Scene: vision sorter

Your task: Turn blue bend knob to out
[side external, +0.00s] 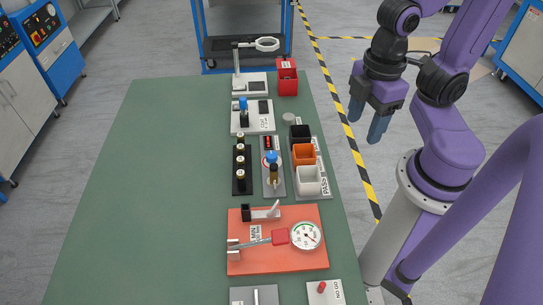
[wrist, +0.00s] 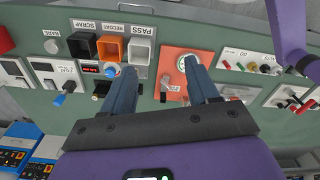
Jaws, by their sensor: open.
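A blue knob (side external: 243,104) stands on a dark stem on a white labelled plate (side external: 239,128) at the back right of the green table. It also shows at the left in the wrist view (wrist: 69,87). A second blue knob (side external: 271,156) sits on a narrow grey unit beside the bins and shows in the wrist view (wrist: 112,70). I cannot tell from the small labels which is the bend knob. My gripper (side external: 367,118) is open and empty, high and to the right of the table, apart from both knobs. Its fingers (wrist: 160,72) point toward the table.
Black, orange and white bins (side external: 308,180) stand right of the second knob. A black rack (side external: 242,188) with several pegs is left of it. An orange plate with a dial gauge (side external: 305,236) lies nearer. A magnifier stand (side external: 237,62) is behind. The table's left half is clear.

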